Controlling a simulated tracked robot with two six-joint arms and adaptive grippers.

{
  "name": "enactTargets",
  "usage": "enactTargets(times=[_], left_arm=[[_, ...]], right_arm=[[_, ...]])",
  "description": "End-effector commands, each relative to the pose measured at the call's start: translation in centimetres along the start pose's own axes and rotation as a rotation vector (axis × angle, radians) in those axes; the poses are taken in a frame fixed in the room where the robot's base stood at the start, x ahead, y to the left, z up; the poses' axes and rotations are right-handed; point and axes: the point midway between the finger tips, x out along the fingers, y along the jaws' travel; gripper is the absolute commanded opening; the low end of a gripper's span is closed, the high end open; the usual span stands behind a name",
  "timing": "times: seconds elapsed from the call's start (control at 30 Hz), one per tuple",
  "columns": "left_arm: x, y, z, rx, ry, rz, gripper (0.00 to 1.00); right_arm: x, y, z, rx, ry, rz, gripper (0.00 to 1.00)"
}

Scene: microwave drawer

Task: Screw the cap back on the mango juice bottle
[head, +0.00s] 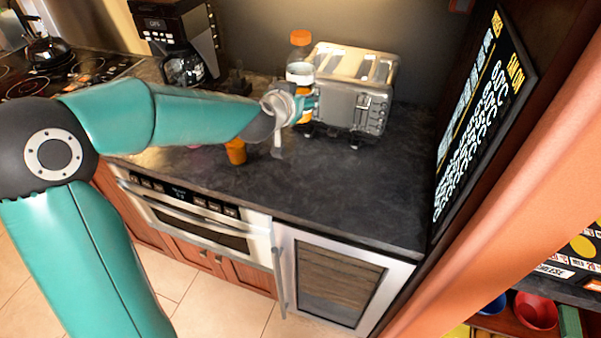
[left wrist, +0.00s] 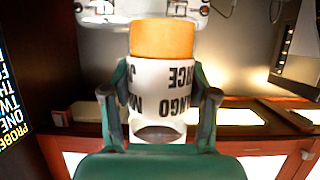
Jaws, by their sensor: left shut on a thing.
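The mango juice bottle (head: 300,72) stands upright at the back of the counter, just left of the toaster, in the head view. An orange, cap-like part (head: 300,37) shows at its top; I cannot tell how tightly it sits. My left gripper (head: 303,106) is shut around the bottle's lower part. In the left wrist view the bottle's white label (left wrist: 163,88) shows upside down between both fingers, with an orange section above it in the picture. Below the label is a clear section, partly hidden by the palm. My right gripper is in neither view.
A silver toaster (head: 350,85) stands close to the bottle's right. A coffee maker (head: 180,40) is at the back left. A small orange object (head: 236,151) lies on the counter below my forearm. The dark counter (head: 330,200) is clear at front right; a lettered panel (head: 485,110) bounds it.

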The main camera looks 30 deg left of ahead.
Motion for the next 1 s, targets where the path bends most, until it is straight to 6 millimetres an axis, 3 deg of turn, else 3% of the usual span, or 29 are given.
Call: enactTargets(times=[0.27,0.5,0.7,0.83,1.0], left_arm=[[0.2,-1.0,1.3,-0.005,0.0,-0.017,0.0],[2.3,-1.0,6.7,-0.005,-0.004,-0.017,0.0],[4.2,-1.0,11.3,-0.005,-0.005,-0.016,0.0],[5.2,-1.0,13.6,-0.007,-0.004,-0.017,0.0],[5.8,-1.1,15.0,-0.006,0.0,-0.018,0.0]], right_arm=[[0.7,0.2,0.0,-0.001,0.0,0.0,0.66],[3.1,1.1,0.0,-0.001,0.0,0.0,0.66],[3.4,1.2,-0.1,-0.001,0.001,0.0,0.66],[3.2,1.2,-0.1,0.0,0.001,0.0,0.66],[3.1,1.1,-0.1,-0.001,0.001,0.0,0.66]])
